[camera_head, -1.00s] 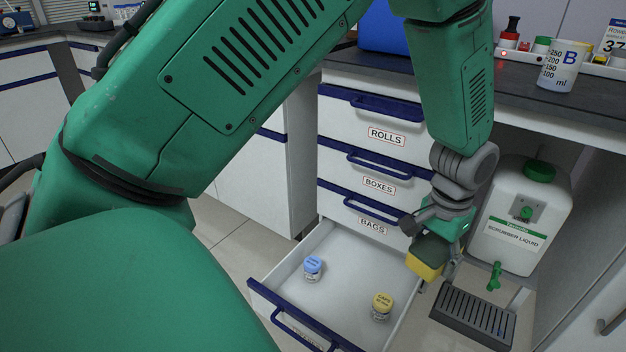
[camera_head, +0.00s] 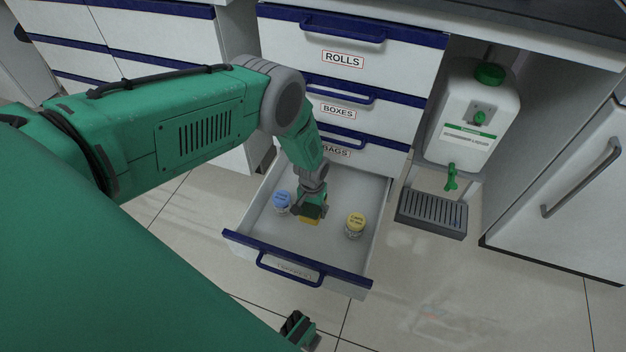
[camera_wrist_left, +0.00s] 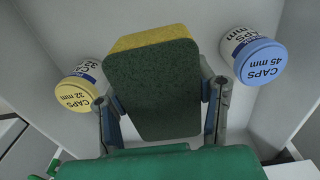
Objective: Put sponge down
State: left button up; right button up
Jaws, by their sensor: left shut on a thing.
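The sponge (camera_head: 309,220), yellow with a dark green scouring side, is inside the open bottom drawer (camera_head: 335,215). My left gripper (camera_head: 311,210) reaches down into the drawer and is shut on the sponge. In the left wrist view the sponge (camera_wrist_left: 152,88) stands between the two fingers, its green face toward the camera. I cannot tell whether it touches the drawer floor. Part of my right gripper (camera_head: 299,329) shows at the bottom edge of the head view; its finger state is unclear.
A blue-capped jar (camera_head: 282,202) stands left of the sponge and a yellow-capped jar (camera_head: 354,225) right of it, both in the drawer. Shut drawers rise behind. A scrubber liquid canister (camera_head: 472,120) and a drip tray (camera_head: 432,213) are at the right.

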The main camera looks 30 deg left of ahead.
pick_arm(q)
jog(key=b, duration=0.3)
send_over(314, 229)
notch_tip(314, 229, down, 5)
jog(key=shift+s+f, duration=0.1)
jog(key=shift+f, duration=0.05)
jog(key=shift+d+f, duration=0.15)
jog(key=shift+f, duration=0.35)
jog(key=f, duration=0.1)
jog(key=f+b, duration=0.2)
jog(key=shift+a+f, duration=0.25)
jog(key=o, duration=1.1)
jog(key=shift+d+r, duration=0.1)
jog(key=shift+d, duration=0.1)
pick_arm(e)
jog(key=f, duration=0.3)
jog(key=d+f, duration=0.1)
jog(key=f, duration=0.1)
jog(key=shift+f, duration=0.35)
